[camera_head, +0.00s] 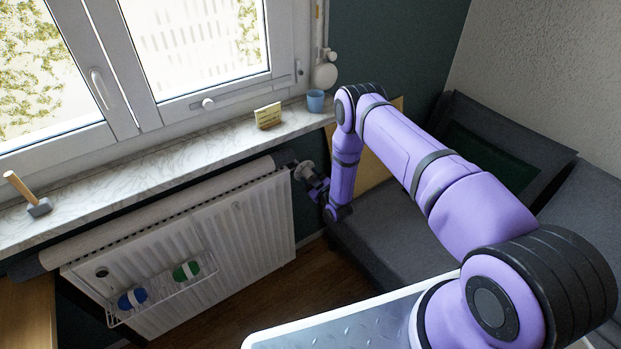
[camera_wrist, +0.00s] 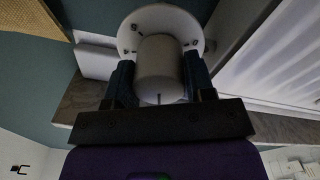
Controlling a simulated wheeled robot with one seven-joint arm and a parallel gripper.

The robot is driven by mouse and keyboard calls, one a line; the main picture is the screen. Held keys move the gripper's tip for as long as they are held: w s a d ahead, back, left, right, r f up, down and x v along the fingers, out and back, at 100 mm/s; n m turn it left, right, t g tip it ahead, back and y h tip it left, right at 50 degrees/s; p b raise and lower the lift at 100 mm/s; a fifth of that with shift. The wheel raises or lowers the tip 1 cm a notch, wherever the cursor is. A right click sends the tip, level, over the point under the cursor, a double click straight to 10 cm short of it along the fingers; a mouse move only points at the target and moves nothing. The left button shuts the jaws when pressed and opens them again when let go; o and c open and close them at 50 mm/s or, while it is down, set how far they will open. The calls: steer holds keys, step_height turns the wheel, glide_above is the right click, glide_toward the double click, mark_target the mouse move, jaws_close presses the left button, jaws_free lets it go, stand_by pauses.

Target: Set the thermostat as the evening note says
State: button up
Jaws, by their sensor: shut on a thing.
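The thermostat knob (camera_head: 303,170) is a pale round valve head at the right end of the white radiator (camera_head: 270,222). In the wrist view the knob (camera_wrist: 160,66) is a light cylinder in front of a round white plate with dark marks. My gripper (camera_head: 313,181) is at the knob, and in the wrist view its two dark fingers are shut on the knob's left and right sides. A short dark line shows at the knob's lower edge.
The marble windowsill (camera_head: 165,165) above the radiator holds a blue cup (camera_head: 316,100) and a wooden-handled mallet (camera_head: 30,197). A wire rack with blue and green items (camera_head: 165,287) hangs on the radiator's front. A dark grey sofa (camera_head: 385,235) stands right of my gripper.

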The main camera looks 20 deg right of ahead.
steer(key=m, duration=0.4)
steer(key=shift+d+m, duration=0.1)
steer(key=shift+m, duration=0.3)
steer(key=m, duration=0.4)
steer(key=shift+m+h, duration=0.3)
steer(key=shift+m, duration=0.1)
steer(key=m, duration=0.4)
steer(key=shift+s+m, duration=0.1)
steer(key=shift+m, duration=2.1)
steer(key=o, duration=0.9)
steer(key=v, duration=1)
steer(key=shift+s+r, duration=0.2)
steer(key=shift+s, duration=0.15)
